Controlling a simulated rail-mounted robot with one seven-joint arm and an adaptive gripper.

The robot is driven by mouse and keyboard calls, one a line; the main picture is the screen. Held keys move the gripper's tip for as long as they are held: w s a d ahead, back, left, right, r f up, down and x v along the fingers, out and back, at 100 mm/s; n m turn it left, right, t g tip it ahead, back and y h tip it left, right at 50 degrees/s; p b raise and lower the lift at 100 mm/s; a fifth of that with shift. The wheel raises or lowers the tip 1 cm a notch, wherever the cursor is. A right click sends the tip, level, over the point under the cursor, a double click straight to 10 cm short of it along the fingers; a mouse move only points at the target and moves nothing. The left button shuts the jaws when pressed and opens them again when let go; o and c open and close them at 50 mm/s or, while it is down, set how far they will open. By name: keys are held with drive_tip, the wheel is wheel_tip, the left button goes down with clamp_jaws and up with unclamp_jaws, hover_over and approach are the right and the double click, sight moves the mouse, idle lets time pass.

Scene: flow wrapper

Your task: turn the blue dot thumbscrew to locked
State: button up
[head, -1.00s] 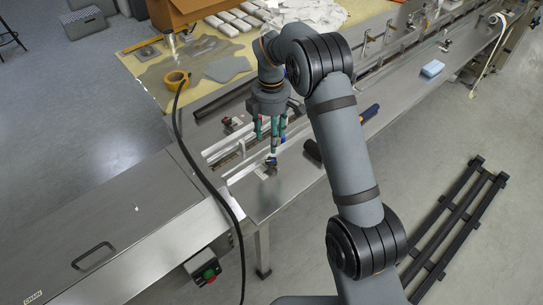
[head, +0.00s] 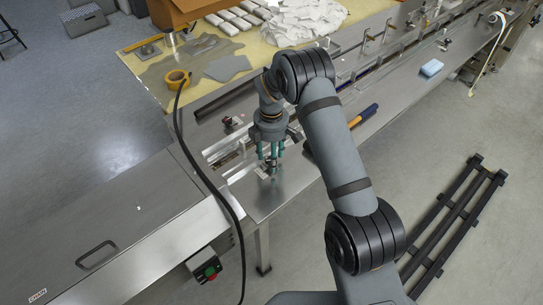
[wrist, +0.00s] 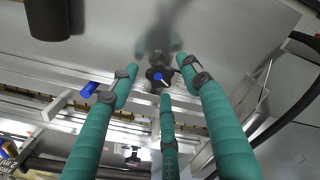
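The thumbscrew (wrist: 157,74) is a small dark knob with a blue dot and a pale pointer mark on top. It stands on the bare steel deck and lies between my fingertips in the wrist view. My gripper (wrist: 160,78) has three teal fingers, spread apart, with visible gaps to the knob, so it looks open and empty. In the head view my gripper (head: 270,164) points straight down over the deck near its front edge, and its fingers mostly hide the thumbscrew there. I cannot tell the fingertips' exact height above the deck.
A blue part (wrist: 89,89) shows beside the left finger in the wrist view. Metal rails (head: 232,158) run behind the gripper. A black cable (head: 205,180) hangs to its left.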

drive_tip(key=shift+c, duration=1.2)
drive_tip(key=c, duration=0.8)
drive_tip(key=shift+c, duration=0.2)
